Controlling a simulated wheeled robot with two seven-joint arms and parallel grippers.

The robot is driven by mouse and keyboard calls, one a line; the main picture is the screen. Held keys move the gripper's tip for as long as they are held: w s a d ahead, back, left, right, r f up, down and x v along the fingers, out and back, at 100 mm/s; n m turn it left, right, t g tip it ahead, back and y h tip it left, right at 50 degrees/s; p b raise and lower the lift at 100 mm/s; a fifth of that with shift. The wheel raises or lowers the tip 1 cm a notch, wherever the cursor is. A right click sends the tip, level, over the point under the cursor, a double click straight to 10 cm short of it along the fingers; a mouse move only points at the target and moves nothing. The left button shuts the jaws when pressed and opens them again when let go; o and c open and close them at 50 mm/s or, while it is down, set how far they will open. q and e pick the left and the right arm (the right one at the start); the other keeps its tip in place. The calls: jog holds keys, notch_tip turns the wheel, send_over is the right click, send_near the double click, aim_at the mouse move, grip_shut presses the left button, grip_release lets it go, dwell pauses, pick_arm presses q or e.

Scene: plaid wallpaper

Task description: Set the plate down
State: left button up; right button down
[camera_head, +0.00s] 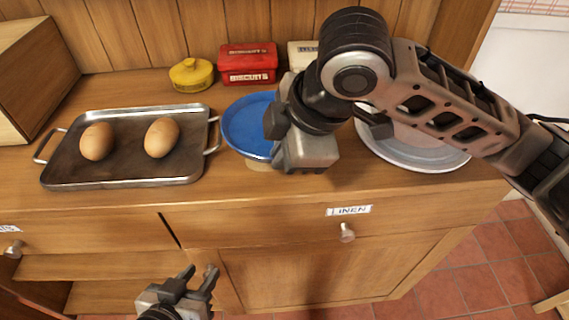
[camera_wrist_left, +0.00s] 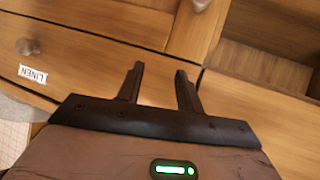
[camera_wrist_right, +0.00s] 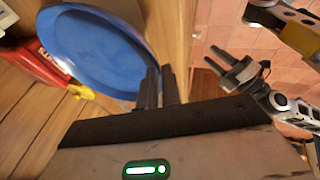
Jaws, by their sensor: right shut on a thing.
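A blue plate (camera_head: 246,125) is over the counter between the tray and the grey round dish. It also shows in the right wrist view (camera_wrist_right: 95,50). My right gripper (camera_head: 273,125) is shut on the plate's right rim, and its fingers (camera_wrist_right: 157,85) show close together at that edge. The gripper hides the plate's right side in the head view. A pale tan thing shows under the plate's front edge; whether the plate touches it I cannot tell. My left gripper (camera_head: 198,275) is open and empty, low in front of the cabinet; its fingers (camera_wrist_left: 160,82) stand apart.
A metal tray (camera_head: 120,181) with two brown eggs (camera_head: 97,141) (camera_head: 162,137) lies on the left. A yellow pot (camera_head: 191,75), a red biscuit tin (camera_head: 247,63) and a cream tin (camera_head: 301,53) stand behind. A grey round dish (camera_head: 430,157) lies right, partly under my right arm.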

aim_at(285, 189)
jog(key=shift+w+d+f, duration=0.1)
jog(key=shift+w+f, duration=0.05)
jog(key=shift+f, duration=0.8)
jog(key=shift+w+d+f, duration=0.1)
jog(key=shift+w+f, duration=0.05)
jog(key=shift+f, duration=0.75)
jog(key=c, duration=1.6)
grip_release()
jog(key=shift+f, duration=0.15)
